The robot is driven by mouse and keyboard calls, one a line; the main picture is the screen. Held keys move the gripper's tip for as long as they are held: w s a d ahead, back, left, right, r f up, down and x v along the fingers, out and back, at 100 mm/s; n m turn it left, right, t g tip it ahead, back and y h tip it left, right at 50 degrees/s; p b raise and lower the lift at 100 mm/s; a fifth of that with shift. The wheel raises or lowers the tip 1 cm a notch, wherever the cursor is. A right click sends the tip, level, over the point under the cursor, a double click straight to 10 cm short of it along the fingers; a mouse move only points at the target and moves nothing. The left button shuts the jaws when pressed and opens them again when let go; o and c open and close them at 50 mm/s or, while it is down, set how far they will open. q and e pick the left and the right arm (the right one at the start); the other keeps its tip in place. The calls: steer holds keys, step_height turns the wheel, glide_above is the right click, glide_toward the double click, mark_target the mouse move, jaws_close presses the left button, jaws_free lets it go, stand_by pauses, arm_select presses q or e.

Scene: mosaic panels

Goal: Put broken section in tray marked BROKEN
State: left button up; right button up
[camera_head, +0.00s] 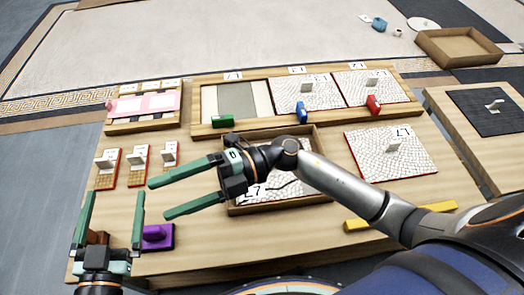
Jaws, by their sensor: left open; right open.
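A wooden tray (318,150) in the middle of the table holds a white mosaic panel (300,185) with a number label and a dark crack-like line. My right forearm and gripper cover much of it. Another white mosaic panel (408,165) with a handle lies to its right. Two more mosaic panels, the middle one (325,98) and the right one (372,77), sit in the back rack. I can read no BROKEN mark. My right gripper (158,200) is open and empty, pointing left past the tray. My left gripper (113,196) is open at the front left.
A purple handled block (160,237) stands beside my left gripper; a brown object (98,238) shows between its fingers. Green (222,121), blue (301,112) and red (374,106) blocks line the rack. A yellow bar (430,208) lies right. An empty-looking brown tray (455,60) is far right.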

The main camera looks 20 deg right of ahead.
steer(key=w+d+r+m+t, duration=0.4)
steer(key=d+r+m+t, duration=0.25)
steer(key=m+t, duration=0.8)
steer(key=d+f+m+t+h, duration=0.4)
steer(key=d+f+m+h, duration=0.6)
steer(key=m+h, duration=0.3)
steer(key=shift+w+d+f+m, duration=0.3)
steer(key=shift+d+m, duration=0.2)
steer(key=shift+m, duration=0.15)
